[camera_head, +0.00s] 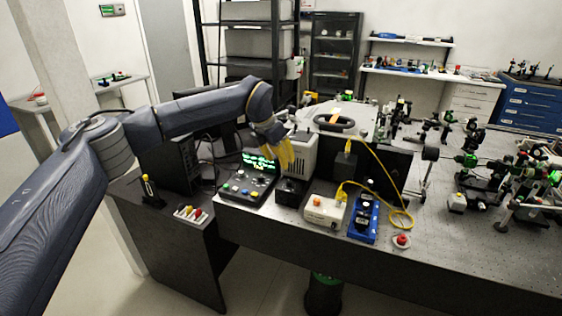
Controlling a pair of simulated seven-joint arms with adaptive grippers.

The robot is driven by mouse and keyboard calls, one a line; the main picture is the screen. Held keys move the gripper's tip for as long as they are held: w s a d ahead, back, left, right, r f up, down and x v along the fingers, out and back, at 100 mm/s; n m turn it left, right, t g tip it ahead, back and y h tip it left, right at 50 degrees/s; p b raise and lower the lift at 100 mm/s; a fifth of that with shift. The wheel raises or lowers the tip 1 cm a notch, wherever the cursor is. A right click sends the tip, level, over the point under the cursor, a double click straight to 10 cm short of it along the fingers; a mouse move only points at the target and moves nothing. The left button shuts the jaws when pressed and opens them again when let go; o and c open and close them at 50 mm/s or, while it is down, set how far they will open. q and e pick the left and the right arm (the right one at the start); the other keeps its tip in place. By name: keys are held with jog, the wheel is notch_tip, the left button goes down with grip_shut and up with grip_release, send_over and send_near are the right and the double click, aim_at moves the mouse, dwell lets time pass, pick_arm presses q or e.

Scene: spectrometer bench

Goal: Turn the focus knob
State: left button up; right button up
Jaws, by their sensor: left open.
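My left gripper (286,156) reaches in from the left with its yellow fingers pointing down, open, in front of a light grey housing (301,150). Below and slightly right of the fingertips sits a small black box (290,192) with a dark round top, possibly the focus knob; no label is readable. Left of it is a black control console (248,186) with a green-lit display and several small knobs. The fingers appear apart from the box and hold nothing visible. My right gripper is not in view.
A cream box (325,211) with an orange button, a blue device (364,219) and a red button (401,240) stand along the bench's front edge. A yellow cable (392,180) loops beside them. Optical mounts (480,172) crowd the right side.

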aim_at(290, 181)
pick_arm(q)
jog(key=shift+m, duration=0.6)
jog(key=v, duration=0.5)
jog(key=shift+w+a, duration=0.25)
jog(key=shift+a, duration=0.05)
jog(key=shift+c, duration=0.5)
jog(key=shift+h, duration=0.3)
jog(key=x, duration=1.7)
jog(key=shift+s+f, duration=0.15)
jog(key=shift+f, duration=0.1)
